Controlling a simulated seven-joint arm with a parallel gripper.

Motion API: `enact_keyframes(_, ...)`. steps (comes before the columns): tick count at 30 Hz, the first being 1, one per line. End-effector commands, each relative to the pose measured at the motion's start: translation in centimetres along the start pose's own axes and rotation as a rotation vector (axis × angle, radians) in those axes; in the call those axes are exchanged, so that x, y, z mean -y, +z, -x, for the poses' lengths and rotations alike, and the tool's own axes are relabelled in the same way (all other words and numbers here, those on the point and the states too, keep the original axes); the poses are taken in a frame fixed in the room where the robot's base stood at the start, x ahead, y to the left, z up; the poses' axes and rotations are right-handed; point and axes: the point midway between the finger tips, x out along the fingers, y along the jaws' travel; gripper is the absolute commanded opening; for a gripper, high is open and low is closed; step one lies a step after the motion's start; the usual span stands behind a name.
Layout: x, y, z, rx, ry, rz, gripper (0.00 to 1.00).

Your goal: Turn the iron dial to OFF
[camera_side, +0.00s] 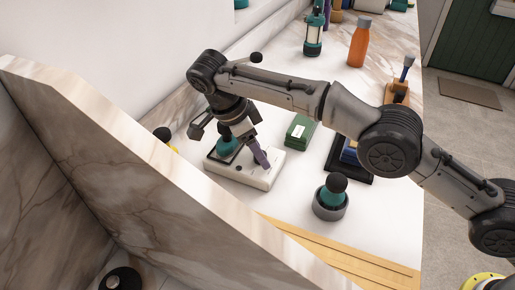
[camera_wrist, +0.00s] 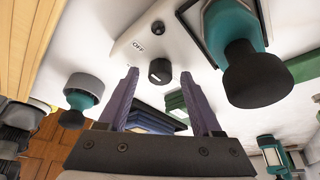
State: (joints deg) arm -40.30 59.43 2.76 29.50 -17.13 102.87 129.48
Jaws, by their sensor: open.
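The iron's white base (camera_side: 251,174) lies on the bench under my gripper, and its panel (camera_wrist: 135,40) shows in the wrist view. The dial, a round black knob (camera_wrist: 159,71), is on this panel, with an OFF label (camera_wrist: 138,48) to its upper left. In the side view I cannot make out the dial clearly. A teal piece with a black top (camera_wrist: 250,65) stands on the base; it also shows in the side view (camera_side: 226,146). My gripper (camera_wrist: 163,84) is open, its two purple fingers apart and empty, with the dial showing between them in the wrist view. I cannot tell if they touch anything.
A teal, black-topped piece sits in a grey cup (camera_side: 330,207) to the right. A green box (camera_side: 300,131) and a black tray (camera_side: 361,176) stand behind. A marble panel (camera_side: 150,160) edges the near left. Open bench lies between cup and base.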

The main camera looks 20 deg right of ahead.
Motion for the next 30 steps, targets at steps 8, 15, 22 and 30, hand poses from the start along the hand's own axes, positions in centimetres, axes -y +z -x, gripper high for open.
enact_keyframes(8,0.1,-0.4,1.0,0.000,-0.001,0.000,0.66)
enact_keyframes(15,-0.1,-1.4,3.1,0.000,-0.001,0.000,0.66)
enact_keyframes(22,-1.1,-2.5,4.0,0.000,0.000,0.000,0.66)
enact_keyframes(30,-3.0,-4.8,6.2,0.002,-0.001,0.000,0.66)
